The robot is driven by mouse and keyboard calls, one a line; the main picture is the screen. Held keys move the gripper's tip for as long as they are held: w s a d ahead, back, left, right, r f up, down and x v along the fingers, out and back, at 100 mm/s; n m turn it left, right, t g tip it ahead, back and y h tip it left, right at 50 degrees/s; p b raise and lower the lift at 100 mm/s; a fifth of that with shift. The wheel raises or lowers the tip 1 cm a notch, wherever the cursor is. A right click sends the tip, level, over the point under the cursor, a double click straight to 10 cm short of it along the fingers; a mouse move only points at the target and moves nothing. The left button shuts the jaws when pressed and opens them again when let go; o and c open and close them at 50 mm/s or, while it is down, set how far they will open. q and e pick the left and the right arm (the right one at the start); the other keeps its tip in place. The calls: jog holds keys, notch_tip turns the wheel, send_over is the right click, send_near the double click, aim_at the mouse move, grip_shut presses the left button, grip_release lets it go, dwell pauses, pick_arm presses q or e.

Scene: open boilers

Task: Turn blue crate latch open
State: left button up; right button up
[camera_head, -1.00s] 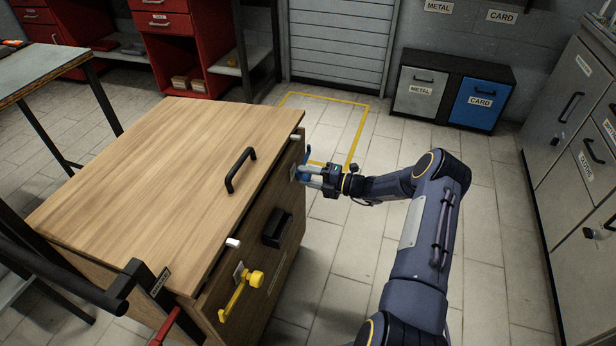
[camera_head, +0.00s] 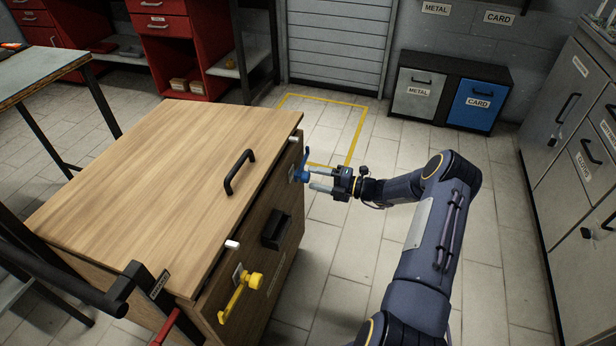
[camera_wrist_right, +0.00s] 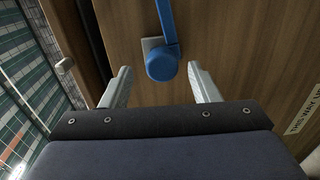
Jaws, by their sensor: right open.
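The wooden crate (camera_head: 160,170) stands at the left with its lid down. Its blue latch (camera_head: 301,171) is at the far end of the front face. In the right wrist view the blue latch (camera_wrist_right: 164,62) shows a round hub on a grey plate, with its arm running up out of the picture. My right gripper (camera_head: 314,178) is open and points at the latch. In the wrist view its two fingertips stand apart on either side of the hub's lower edge, with a gap on each side. My left gripper is not in view.
A yellow latch (camera_head: 241,294) hangs at the near end of the crate's front. A black handle (camera_head: 240,171) is on the lid and a black pull (camera_head: 276,229) on the front. Metal and card bins (camera_head: 449,93) stand at the back. The floor right of the crate is clear.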

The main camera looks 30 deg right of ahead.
jog(key=v, duration=0.4)
dwell(0.4)
